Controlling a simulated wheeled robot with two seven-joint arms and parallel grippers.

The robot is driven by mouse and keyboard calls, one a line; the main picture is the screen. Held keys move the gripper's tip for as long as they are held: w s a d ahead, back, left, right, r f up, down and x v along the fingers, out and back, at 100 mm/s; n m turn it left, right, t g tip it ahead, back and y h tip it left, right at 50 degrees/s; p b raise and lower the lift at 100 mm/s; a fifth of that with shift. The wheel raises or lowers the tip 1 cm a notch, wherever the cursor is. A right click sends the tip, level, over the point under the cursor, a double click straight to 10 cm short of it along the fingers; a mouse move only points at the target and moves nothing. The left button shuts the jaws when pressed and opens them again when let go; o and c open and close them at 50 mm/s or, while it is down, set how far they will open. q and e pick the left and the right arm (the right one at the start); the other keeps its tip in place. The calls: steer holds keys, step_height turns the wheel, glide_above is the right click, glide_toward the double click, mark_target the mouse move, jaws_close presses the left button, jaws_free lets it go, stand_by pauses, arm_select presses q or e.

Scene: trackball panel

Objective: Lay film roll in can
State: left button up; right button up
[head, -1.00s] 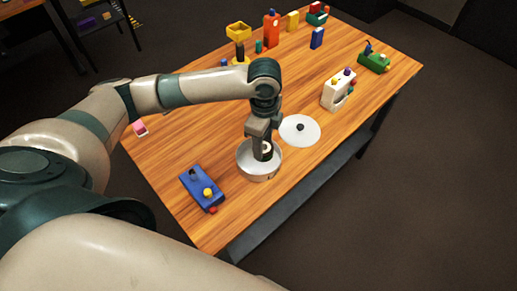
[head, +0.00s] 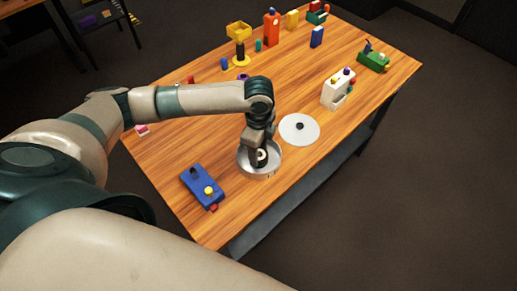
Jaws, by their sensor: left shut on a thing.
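A round silver can (head: 269,172) stands open on the wooden table near its front edge. My left gripper (head: 260,155) points down into the can and is shut on the film roll (head: 262,157). Only a small pale and dark part of the roll shows; the fingers hide the rest. I cannot tell whether the roll touches the can's floor. A pale grey disc with a dark knob, like a lid (head: 305,137), lies flat on the table just right of the can. My right gripper is not in view.
A blue block device with a yellow knob (head: 201,186) lies left of the can. A white panel (head: 336,90) and a green toy (head: 374,60) stand to the right. The table's middle is mostly clear.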

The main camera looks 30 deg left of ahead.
arm_select(q)
steer(key=shift+f, duration=0.15)
steer(key=o, duration=1)
steer(key=shift+o, duration=0.2)
step_height(320, 180, up, 12)
steer(key=b, duration=0.2)
steer(key=shift+r, duration=0.2)
